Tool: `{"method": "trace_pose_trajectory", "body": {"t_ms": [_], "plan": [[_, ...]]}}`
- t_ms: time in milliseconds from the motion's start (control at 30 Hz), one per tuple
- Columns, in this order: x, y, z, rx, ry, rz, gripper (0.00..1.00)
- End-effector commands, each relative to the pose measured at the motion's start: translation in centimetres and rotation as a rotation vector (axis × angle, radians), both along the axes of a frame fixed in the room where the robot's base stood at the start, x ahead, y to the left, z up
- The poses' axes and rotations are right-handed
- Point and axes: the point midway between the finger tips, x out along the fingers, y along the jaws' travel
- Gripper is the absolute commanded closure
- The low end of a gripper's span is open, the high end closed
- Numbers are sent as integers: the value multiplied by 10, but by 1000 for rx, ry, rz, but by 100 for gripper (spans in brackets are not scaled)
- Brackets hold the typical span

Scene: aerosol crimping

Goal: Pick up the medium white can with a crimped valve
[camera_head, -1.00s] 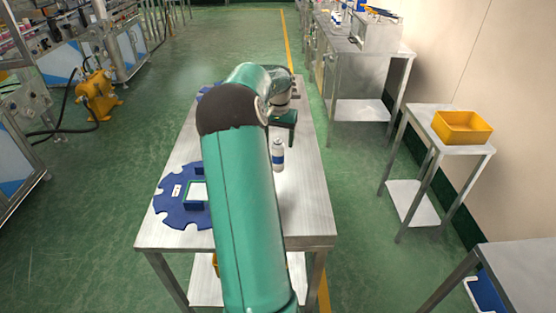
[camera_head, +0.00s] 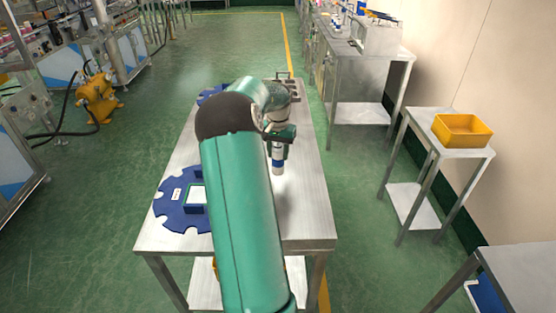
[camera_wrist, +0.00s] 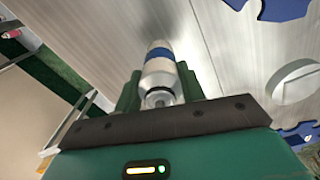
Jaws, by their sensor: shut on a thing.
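The white can (camera_head: 278,158) with a blue band is at my gripper (camera_head: 279,138) over the right half of the steel table. In the wrist view the can (camera_wrist: 160,68) sits between the two green fingers of my gripper (camera_wrist: 160,88), its narrowed metallic end towards the camera. The fingers are shut on it. In the head view the gripper covers the can's upper part. I cannot tell whether its base touches the table.
A blue notched disc (camera_head: 175,215) lies on the steel table (camera_head: 300,215) left of my arm. A metal fixture (camera_head: 288,88) stands at the table's far end. A yellow bin (camera_head: 462,129) sits on a side table at right. The table's right front is clear.

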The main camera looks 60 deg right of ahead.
Motion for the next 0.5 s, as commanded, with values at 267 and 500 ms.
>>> {"method": "trace_pose_trajectory", "body": {"t_ms": [267, 500], "plan": [[0, 0, 11, -1, -1, 0, 94], [11, 2, 42, -1, -1, 3, 94]]}}
